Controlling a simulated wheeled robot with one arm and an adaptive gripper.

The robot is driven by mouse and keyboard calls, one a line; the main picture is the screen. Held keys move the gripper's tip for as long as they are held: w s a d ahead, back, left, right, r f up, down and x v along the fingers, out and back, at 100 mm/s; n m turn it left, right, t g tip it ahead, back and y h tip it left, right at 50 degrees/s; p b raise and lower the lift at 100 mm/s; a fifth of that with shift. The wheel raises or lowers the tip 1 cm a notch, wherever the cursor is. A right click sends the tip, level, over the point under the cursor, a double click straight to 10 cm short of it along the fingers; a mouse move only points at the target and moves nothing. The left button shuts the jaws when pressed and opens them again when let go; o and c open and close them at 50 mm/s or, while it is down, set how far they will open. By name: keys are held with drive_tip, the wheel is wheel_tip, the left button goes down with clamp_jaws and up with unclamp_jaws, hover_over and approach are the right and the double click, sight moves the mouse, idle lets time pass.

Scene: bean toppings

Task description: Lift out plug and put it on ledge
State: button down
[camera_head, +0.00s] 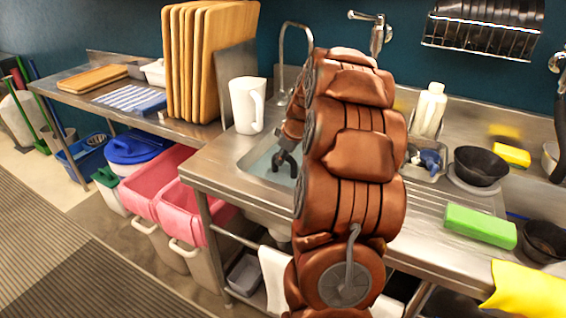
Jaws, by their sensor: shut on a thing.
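The sink basin (256,160) is set in the steel counter and holds pale bluish water or a light bottom; its right part is hidden behind my arm. My gripper (284,166) is dark and points down inside the basin. Its fingers look closed, low near the water. What they hold is too small and dark to make out, and I cannot pick out the plug. The steel ledge (212,163) runs along the left of the basin, with a white jug (247,105) standing at its back.
A curved tap (297,27) rises behind the basin. Wooden boards (205,60) stand at the left. A white bottle (430,108), a black bowl (481,166) and a green sponge (480,227) are on the right. The counter left of the basin is clear in front of the jug.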

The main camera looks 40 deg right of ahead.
drive_tip(key=shift+r, duration=3.2)
wheel_tip(320, 180, up, 9)
drive_tip(key=p, duration=0.2)
drive_tip(key=shift+f, duration=0.1)
